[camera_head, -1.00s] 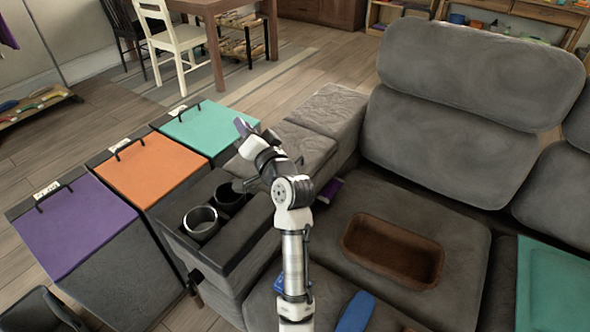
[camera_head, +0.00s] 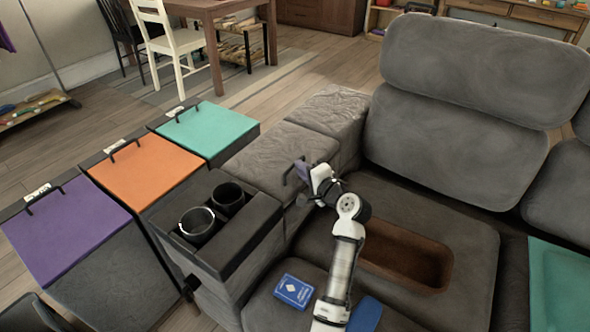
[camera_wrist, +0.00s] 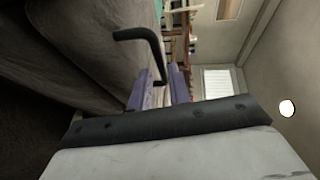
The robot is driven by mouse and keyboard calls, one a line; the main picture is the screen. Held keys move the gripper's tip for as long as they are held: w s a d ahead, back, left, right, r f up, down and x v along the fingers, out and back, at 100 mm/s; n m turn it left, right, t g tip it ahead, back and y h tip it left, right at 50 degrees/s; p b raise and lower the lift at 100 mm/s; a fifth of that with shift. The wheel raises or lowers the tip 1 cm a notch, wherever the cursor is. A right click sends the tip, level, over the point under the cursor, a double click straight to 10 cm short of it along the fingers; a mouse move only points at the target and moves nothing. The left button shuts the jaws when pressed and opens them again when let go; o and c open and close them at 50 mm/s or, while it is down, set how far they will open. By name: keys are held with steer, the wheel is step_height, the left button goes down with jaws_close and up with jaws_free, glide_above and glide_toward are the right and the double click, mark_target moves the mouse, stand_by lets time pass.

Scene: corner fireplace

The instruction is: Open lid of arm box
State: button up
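The arm box is the sofa's grey armrest. Its padded lid (camera_head: 275,150) lies flat and looks closed, with a thin dark handle (camera_head: 288,172) on its right side. In the wrist view the handle (camera_wrist: 146,36) is a bent black bar standing out from the grey padding (camera_wrist: 75,55). My gripper (camera_head: 304,172) is beside the handle at the lid's right edge. In the wrist view its two purple fingers (camera_wrist: 160,90) stand apart, with the bar's near end at the gap between them. I cannot tell whether they touch it.
Two cup holders (camera_head: 212,208) sit in the dark front part of the armrest. A blue card box (camera_head: 294,291) and a brown tray (camera_head: 440,270) lie on the seat. Purple (camera_head: 65,228), orange (camera_head: 145,166) and teal (camera_head: 207,128) lidded bins stand left.

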steer(key=shift+b+x, duration=0.6)
steer(key=shift+x, duration=1.55)
steer(key=shift+c, duration=0.3)
jaws_close()
